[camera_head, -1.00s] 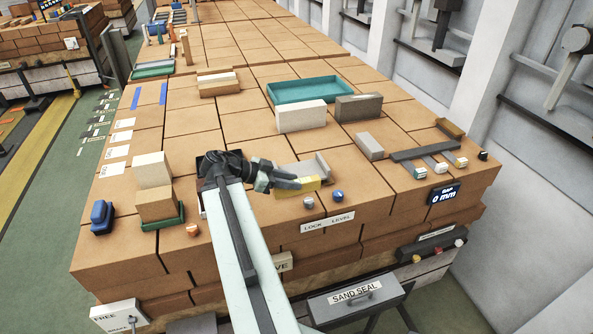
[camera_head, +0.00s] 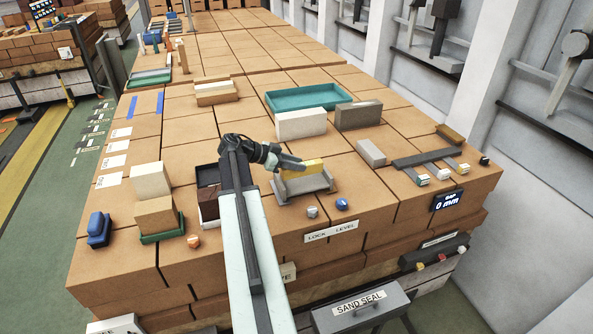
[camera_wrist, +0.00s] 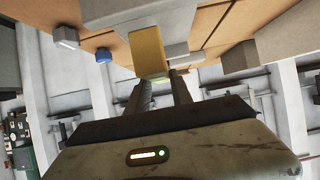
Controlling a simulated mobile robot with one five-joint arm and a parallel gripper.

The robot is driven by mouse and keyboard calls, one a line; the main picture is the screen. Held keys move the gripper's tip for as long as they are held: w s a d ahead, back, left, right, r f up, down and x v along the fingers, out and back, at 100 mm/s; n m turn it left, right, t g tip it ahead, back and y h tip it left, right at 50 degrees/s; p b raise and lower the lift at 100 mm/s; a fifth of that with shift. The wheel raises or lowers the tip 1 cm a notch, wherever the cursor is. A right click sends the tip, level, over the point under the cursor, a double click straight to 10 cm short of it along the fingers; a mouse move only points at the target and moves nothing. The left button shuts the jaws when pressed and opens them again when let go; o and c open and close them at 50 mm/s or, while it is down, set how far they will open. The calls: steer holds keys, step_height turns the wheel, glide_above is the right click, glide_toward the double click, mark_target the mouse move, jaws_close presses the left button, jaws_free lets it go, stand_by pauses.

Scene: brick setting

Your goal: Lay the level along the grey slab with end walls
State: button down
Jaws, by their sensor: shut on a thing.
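The level, a short yellow bar (camera_head: 308,166), is held in my gripper (camera_head: 289,164), which is shut on it. In the head view it appears over the grey slab with end walls (camera_head: 303,188), running roughly along it; whether it touches the slab is unclear. The slab lies near the front edge of the brick top, and my gripper comes in from its left. In the wrist view the level (camera_wrist: 148,52) stands out past my two fingers (camera_wrist: 158,92), with grey parts of the slab (camera_wrist: 178,52) behind it.
A grey knob (camera_head: 313,212) and a blue knob (camera_head: 341,204) stand in front of the slab. A small grey block (camera_head: 371,152) is to its right, with white (camera_head: 301,123) and dark grey blocks (camera_head: 358,114) behind. A black tray (camera_head: 207,175) lies left of my arm.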

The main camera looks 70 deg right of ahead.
steer(key=shift+s+d, duration=0.1)
steer(key=shift+d, duration=0.15)
steer(key=shift+d+f, duration=0.15)
steer(key=shift+d, duration=0.4)
step_height(320, 180, down, 4)
steer(key=b, duration=0.4)
steer(key=shift+a, duration=0.15)
steer(key=shift+a+r, duration=0.1)
steer(key=shift+r, duration=0.25)
steer(key=shift+f, duration=0.1)
steer(key=c, duration=1.1)
jaws_free()
